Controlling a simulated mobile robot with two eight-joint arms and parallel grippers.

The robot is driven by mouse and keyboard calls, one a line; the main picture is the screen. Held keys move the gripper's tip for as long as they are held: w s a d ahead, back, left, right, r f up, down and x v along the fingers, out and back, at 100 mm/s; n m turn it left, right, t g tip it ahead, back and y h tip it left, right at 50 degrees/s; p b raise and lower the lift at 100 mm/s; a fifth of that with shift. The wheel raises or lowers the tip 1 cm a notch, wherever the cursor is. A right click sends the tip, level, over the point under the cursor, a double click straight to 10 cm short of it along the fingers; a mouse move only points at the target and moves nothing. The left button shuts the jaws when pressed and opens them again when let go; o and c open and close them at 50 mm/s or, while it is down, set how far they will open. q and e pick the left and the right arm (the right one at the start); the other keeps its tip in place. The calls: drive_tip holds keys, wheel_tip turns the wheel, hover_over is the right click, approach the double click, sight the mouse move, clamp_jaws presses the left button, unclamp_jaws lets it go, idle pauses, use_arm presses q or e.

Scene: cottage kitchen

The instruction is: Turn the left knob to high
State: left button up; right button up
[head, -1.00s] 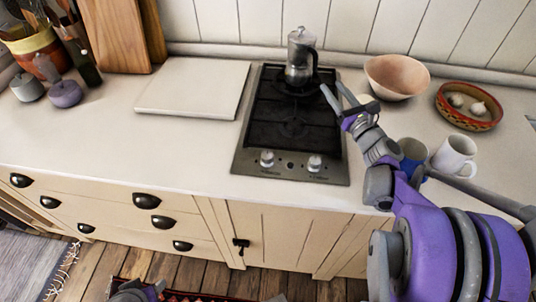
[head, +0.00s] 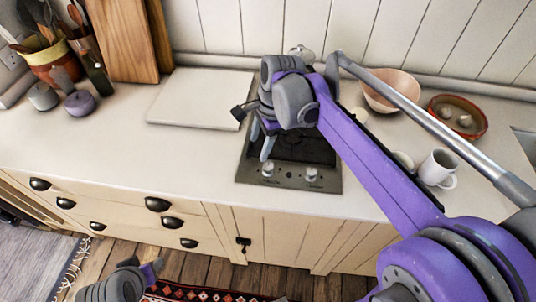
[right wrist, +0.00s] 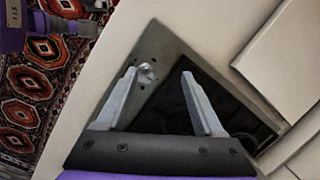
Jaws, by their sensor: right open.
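The black gas hob (head: 250,160) is set in the white counter, with two pale knobs on its front panel. The left knob (head: 268,168) shows just below my right gripper (head: 259,144); the right knob (head: 311,173) is to its right. My right gripper is open and empty, pointing down over the hob's left front. In the right wrist view the left knob (right wrist: 146,72) appears between the open fingers, closer to the left fingertip; contact cannot be told. The other knob is hidden there. Part of my left gripper (head: 155,267) shows low at the left; its fingers are unclear.
A metal pot (head: 302,52) at the back of the hob is mostly hidden by my right arm. A white board (head: 195,98) lies left of the hob. A pink bowl (head: 392,92), a patterned bowl (head: 460,116) and a white mug (head: 438,168) stand to the right.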

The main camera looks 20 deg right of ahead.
sight(268, 165)
drive_tip(key=f, duration=0.2)
drive_tip(key=s+d+f+h, duration=0.1)
drive_tip(key=f, duration=0.2)
drive_tip(key=f+g+h, duration=0.1)
drive_tip(key=f, duration=0.2)
drive_tip(key=shift+s+d+n, duration=0.25)
drive_tip(key=shift+d+n, duration=0.1)
drive_tip(key=shift+n, duration=0.05)
drive_tip(key=shift+r, duration=0.1)
clamp_jaws()
